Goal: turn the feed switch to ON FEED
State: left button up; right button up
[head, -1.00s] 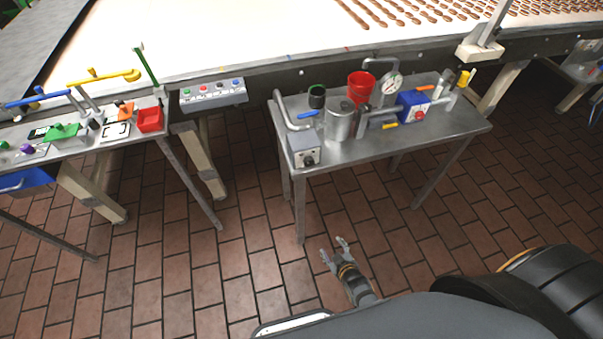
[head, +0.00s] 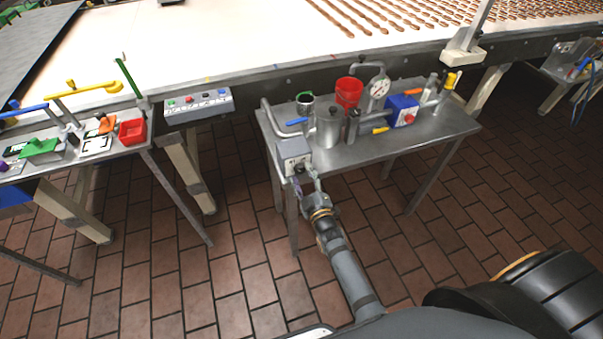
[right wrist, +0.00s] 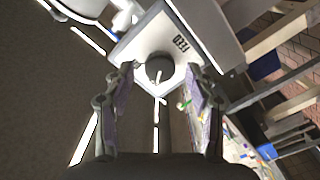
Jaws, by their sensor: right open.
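The feed switch is a grey box (head: 293,153) at the front left corner of the metal side table. In the right wrist view the box face (right wrist: 170,38) carries a "FEED" label and a round dark knob (right wrist: 160,68) with a pale pointer line. My right gripper (head: 306,178) is at the front of the box in the head view. In the right wrist view its open fingers (right wrist: 163,78) stand on either side of the knob, with gaps showing. I cannot tell the knob's set position. My left gripper is not in view.
The metal side table (head: 350,155) also holds a steel can (head: 329,128), a red cup (head: 349,92), a gauge (head: 378,88) and a blue box (head: 402,110). A button panel (head: 198,106) hangs on the conveyor's side. The tiled floor in front is clear.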

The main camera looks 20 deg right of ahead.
jog(key=shift+w, duration=0.75)
jog(key=c, duration=1.1)
jog(key=shift+c, duration=0.2)
